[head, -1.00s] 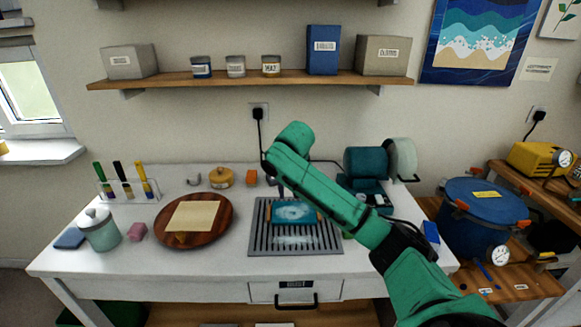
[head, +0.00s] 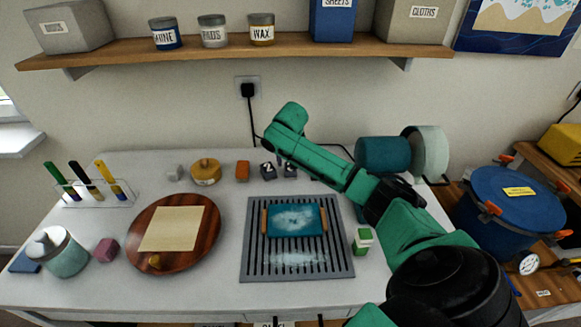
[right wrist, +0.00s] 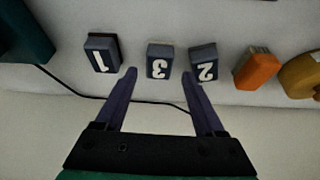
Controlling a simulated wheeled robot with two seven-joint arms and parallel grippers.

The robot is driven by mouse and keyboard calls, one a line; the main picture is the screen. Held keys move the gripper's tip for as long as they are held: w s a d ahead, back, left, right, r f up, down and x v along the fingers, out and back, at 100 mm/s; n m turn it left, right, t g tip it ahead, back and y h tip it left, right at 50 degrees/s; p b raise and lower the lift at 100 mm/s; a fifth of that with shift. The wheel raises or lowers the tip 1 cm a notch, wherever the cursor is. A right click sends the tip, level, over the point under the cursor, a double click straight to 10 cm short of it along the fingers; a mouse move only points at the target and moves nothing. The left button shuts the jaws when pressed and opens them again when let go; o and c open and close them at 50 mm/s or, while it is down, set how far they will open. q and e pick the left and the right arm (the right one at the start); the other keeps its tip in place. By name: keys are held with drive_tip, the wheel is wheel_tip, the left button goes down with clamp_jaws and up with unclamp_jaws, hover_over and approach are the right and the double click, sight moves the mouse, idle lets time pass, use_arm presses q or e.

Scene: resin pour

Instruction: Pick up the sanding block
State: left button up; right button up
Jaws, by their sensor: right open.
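Which block is the sanding block is not certain. A small orange block (head: 242,171) stands at the back of the white table; it also shows in the right wrist view (right wrist: 257,69). A green-and-white block (head: 362,240) sits right of the grey slatted tray (head: 347,264). My right gripper (right wrist: 160,75) is open and empty, its fingertips on either side of dark number block 3 (right wrist: 159,64), seemingly above it. Block 2 (right wrist: 204,64) and block 1 (right wrist: 102,54) flank it. In the head view my right arm hides most of that gripper. My left gripper is not in view.
A shelf (head: 215,49) hangs above.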

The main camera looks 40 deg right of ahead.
drive_tip(key=x, duration=0.2)
drive_tip(key=p+x, duration=0.1)
drive_tip(key=x, duration=0.2)
drive_tip(key=shift+w+d+f, duration=0.2)
drive_tip(key=shift+w+d, duration=0.1)
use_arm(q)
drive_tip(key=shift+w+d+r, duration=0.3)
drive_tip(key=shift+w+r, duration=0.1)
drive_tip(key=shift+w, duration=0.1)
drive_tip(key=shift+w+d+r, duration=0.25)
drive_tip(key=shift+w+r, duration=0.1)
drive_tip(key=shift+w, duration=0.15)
use_arm(e)
drive_tip(key=shift+w+f, duration=0.15)
drive_tip(key=shift+f, duration=0.25)
drive_tip(key=shift+d, duration=0.1)
clamp_jaws()
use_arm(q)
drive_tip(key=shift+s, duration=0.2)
use_arm(e)
drive_tip(key=shift+r, duration=0.1)
drive_tip(key=shift+r, duration=0.25)
use_arm(q)
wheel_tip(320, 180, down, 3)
drive_tip(key=b, duration=0.2)
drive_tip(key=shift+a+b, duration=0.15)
drive_tip(key=shift+b, duration=0.25)
use_arm(e)
wheel_tip(320, 180, up, 19)
drive_tip(key=shift+r, duration=0.2)
